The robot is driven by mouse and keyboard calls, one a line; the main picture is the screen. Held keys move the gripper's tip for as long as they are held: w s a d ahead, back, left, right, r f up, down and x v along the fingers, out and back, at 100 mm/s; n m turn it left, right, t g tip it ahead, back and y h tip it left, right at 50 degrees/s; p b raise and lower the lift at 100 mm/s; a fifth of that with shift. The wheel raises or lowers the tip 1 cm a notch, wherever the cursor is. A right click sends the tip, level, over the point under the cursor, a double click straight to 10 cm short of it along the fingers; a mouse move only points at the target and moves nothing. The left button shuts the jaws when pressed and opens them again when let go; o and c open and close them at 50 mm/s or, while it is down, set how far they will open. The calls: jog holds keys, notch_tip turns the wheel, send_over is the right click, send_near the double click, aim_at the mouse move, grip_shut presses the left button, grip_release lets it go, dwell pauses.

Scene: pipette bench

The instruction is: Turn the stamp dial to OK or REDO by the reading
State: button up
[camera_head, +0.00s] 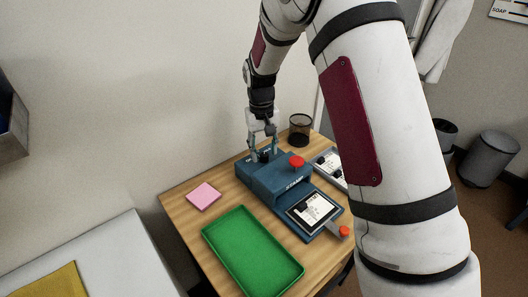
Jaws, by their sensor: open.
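The blue stamp machine (270,181) stands on the wooden table, with a red button (297,161) on top. A flat front part of it holds a white printed card or display (311,208); its reading is too small to make out. My gripper (263,151) is open and points down at the back left of the machine's top, around or just above a small dark part there. That dark part may be the dial; the fingers partly hide it. I cannot tell whether they touch it, nor which way the dial points.
A green tray (207,237) lies at the table's front left, with a pink note pad (203,196) behind it. A black mesh cup (300,128) stands at the back. A grey tray with cards (321,161) is right of the machine. A red-tipped part (344,231) is at the front right.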

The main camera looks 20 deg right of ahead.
jog(key=shift+f, duration=0.65)
grip_shut()
jog(key=shift+n, duration=0.3)
jog(key=n, duration=0.3)
jog(key=shift+n, duration=2)
